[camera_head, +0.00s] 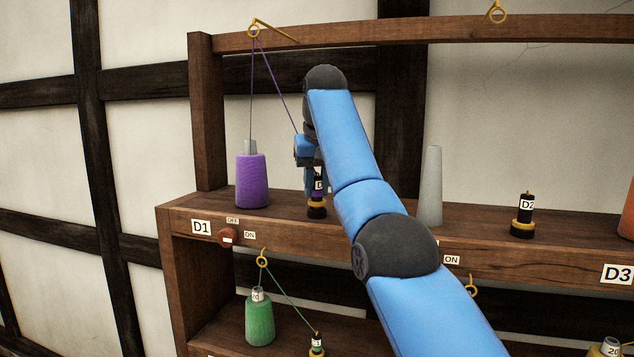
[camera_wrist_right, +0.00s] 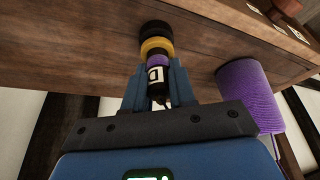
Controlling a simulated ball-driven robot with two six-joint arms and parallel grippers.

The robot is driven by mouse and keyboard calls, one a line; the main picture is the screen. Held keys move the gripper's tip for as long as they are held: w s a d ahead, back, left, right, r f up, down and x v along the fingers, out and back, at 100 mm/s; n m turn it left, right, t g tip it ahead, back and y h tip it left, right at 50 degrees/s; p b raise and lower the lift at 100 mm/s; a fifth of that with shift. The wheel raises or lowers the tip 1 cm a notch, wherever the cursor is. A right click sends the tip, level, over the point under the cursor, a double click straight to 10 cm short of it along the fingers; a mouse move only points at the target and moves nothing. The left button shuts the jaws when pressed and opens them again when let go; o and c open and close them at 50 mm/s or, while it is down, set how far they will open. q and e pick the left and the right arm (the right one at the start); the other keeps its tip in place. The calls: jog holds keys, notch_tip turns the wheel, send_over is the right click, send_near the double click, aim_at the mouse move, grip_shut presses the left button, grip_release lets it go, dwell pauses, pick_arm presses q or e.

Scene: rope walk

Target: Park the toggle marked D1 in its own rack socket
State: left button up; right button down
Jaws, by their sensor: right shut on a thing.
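The toggle marked D1 (camera_head: 319,184) is a dark peg with a white label, of which only a "D" shows, and a purple band. My right gripper (camera_head: 315,182) is shut on it, pointing down. The toggle is upright, right over or in the rack socket (camera_head: 317,208), a black base with a yellow ring on the upper shelf. In the right wrist view the toggle (camera_wrist_right: 156,74) lies between the fingers, its purple band against the yellow ring (camera_wrist_right: 157,46); I cannot tell how deep it sits. My left gripper is not in view.
A purple spool (camera_head: 252,181) stands left of the socket, its thread running up through a brass eye (camera_head: 254,31) and down to my gripper. Right of my arm are a bare grey cone (camera_head: 431,187) and the D2 toggle (camera_head: 525,215).

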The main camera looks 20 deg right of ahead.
aim_at(317, 177)
jog(key=shift+f+b, duration=0.5)
dwell(0.5)
jog(key=c, duration=1.2)
grip_release()
jog(key=shift+r, duration=0.1)
jog(key=shift+p+v, duration=0.85)
jog(key=shift+v, duration=2.05)
jog(key=shift+p+v, duration=1)
jog(key=shift+v, duration=1.55)
